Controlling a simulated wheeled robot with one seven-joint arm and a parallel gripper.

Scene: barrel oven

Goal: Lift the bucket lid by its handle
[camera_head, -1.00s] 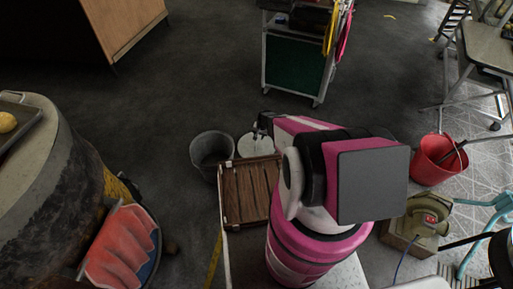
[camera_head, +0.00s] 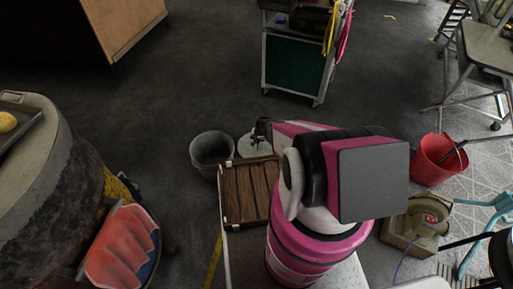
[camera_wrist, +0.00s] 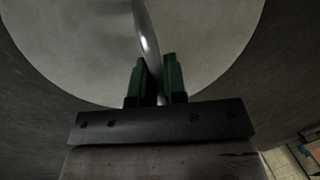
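The grey bucket (camera_head: 211,149) stands open-topped on the floor in the head view. The pale round bucket lid (camera_head: 251,147) is just right of it, partly hidden by my gripper (camera_head: 264,129) and arm. I cannot tell whether the lid touches the floor. In the wrist view the lid (camera_wrist: 85,45) fills the upper middle. Its shiny curved metal handle (camera_wrist: 148,35) runs down between the two green fingers of my gripper (camera_wrist: 155,72). The fingers are close together with the handle filling the narrow gap, so they look shut on it. The handle's lower end is hidden.
A slatted wooden crate (camera_head: 249,192) is just below the lid, close to my arm. A green-sided cart (camera_head: 293,64) stands behind. A red bucket (camera_head: 436,158) and a blower (camera_head: 424,218) are at right, a barrel oven (camera_head: 50,190) at left. Floor beyond the bucket is clear.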

